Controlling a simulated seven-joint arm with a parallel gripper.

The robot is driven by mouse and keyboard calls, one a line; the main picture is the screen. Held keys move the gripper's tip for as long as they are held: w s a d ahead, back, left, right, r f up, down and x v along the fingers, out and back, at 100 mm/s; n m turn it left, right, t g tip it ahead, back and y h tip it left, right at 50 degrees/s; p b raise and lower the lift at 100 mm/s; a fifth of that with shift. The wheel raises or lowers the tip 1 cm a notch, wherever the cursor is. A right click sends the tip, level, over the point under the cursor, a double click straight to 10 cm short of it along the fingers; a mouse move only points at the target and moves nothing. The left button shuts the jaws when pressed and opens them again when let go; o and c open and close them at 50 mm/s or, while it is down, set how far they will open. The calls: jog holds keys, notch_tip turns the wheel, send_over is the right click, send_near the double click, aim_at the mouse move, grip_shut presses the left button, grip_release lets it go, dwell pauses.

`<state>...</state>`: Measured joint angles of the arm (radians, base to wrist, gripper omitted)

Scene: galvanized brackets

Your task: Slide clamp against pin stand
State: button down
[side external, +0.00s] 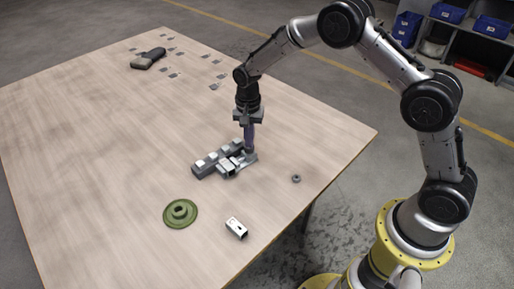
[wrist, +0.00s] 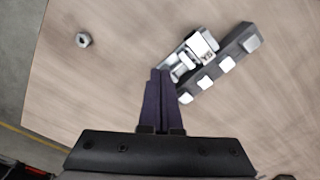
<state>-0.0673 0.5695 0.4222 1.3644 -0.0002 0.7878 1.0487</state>
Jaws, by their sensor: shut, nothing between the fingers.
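The pin stand is a dark grey bar with several pale blocks along it; it lies near the middle of the table in the side view (side external: 208,166) and right of my fingers in the wrist view (wrist: 216,75). The clamp, a silver metal piece with a boxy end, lies alongside the stand in the side view (side external: 229,168) and the wrist view (wrist: 203,44). I cannot tell whether they touch. My gripper (side external: 249,151) points down, shut and empty, with its dark fingertips (wrist: 160,73) low beside the clamp's near end. Contact there is unclear.
A green flanged disc (side external: 180,213) and a pale rectangular bracket (side external: 237,228) lie nearer the table's front edge. A nut (side external: 296,179) lies to the right. A dark handheld tool (side external: 148,58) and several small flat pieces are far back. The table's left side is clear.

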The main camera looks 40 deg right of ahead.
aim_at(253, 149)
jog(key=w+d+f+m, duration=0.1)
jog(key=w+d+m, duration=0.2)
jog(key=d+m, duration=0.7)
jog(key=shift+n, duration=0.7)
jog(key=f, duration=0.7)
jog(key=d+f, duration=0.1)
jog(key=f, duration=0.2)
jog(key=shift+f, duration=0.2)
jog(key=shift+w+a+r, duration=0.1)
jog(key=shift+a, duration=0.5)
jog(key=shift+w+a+r, duration=0.1)
jog(key=shift+a, duration=0.5)
jog(key=shift+w+a, duration=0.1)
jog(key=shift+a, duration=0.6)
jog(key=shift+w+a, duration=0.15)
jog(key=shift+a, duration=0.8)
